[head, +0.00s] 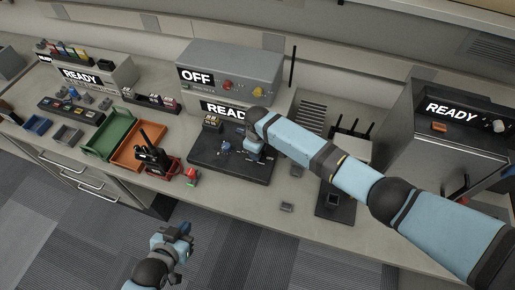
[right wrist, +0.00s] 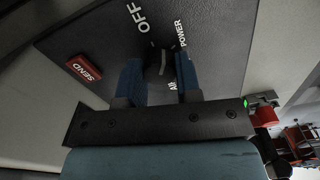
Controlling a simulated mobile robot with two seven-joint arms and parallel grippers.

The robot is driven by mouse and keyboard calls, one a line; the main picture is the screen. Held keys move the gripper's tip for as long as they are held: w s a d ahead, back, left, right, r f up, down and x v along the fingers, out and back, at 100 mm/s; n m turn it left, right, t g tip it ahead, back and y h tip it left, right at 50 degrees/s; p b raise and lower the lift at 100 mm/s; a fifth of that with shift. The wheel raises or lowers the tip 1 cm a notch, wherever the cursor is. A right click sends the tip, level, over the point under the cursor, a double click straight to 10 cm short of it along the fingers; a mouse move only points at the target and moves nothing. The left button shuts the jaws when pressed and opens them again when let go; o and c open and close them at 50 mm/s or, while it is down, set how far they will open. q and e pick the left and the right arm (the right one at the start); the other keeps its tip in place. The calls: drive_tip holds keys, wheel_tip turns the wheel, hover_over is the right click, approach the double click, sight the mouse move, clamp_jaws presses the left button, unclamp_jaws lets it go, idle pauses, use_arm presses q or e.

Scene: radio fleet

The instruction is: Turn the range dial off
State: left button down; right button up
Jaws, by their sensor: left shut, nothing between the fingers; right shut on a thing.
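The dial (right wrist: 154,66) is a dark round knob on a black panel (right wrist: 95,48). In the right wrist view, white lettering around it reads OFF and POWER, with a third label partly hidden. My right gripper (right wrist: 158,72) is shut on the dial, with one blue finger on each side. Which label the dial points to is hard to tell. In the head view, my right gripper (head: 254,152) is low over the black panel (head: 205,168) on the bench and hides the dial. My left gripper (head: 184,231) is shut and empty, in front of the bench.
Behind the panel, a grey box (head: 240,62) displays OFF, above a READY sign (head: 222,110). Left of the panel are a black radio (head: 150,157), an orange tray (head: 127,158) and a green tray (head: 100,142).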

drive_tip(key=n, duration=0.6)
drive_tip(key=shift+n, duration=0.3)
idle(0.4)
drive_tip(key=o, duration=0.9)
drive_tip(key=shift+r, duration=0.15)
wheel_tip(320, 180, up, 14)
drive_tip(key=shift+f, duration=0.2)
drive_tip(key=shift+f, duration=0.1)
